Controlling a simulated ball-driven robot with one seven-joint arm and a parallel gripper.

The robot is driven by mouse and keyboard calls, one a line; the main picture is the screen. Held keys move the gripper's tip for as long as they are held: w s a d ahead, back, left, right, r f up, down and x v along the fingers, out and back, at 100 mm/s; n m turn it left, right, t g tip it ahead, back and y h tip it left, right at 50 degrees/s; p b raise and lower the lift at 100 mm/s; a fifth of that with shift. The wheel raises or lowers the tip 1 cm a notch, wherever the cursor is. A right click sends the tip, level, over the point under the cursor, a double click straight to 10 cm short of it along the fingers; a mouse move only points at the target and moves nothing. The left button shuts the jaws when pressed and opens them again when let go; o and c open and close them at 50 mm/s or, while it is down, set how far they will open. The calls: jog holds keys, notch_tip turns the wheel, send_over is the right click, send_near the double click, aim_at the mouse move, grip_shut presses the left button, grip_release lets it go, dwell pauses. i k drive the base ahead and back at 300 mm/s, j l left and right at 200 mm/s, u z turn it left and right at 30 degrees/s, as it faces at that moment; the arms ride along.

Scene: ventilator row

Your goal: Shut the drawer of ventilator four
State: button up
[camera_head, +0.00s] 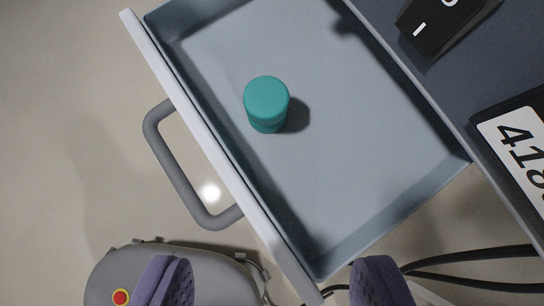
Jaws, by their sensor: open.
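The drawer (350,165) of the ventilator stands open, its blue-grey tray seen from above. Its pale front panel (212,145) runs diagonally and carries a grey bar handle (172,172) on its left side. A teal cylinder with a lid (267,103) stands upright inside the drawer. The dark ventilator body (425,50) is at upper right, with a label reading "418", cut off by the frame edge. My gripper (270,285) is open at the bottom edge, its two purple fingers wide apart.
A grey rounded object with a red button ringed in yellow (120,297) lies at lower left, partly behind my left finger. Black cables (475,285) cross the floor at lower right. A black rocker switch (440,25) is on the ventilator body. Floor left of the handle is clear.

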aim_at(359, 148)
jog(key=k+l, duration=0.15)
jog(key=k, duration=0.7)
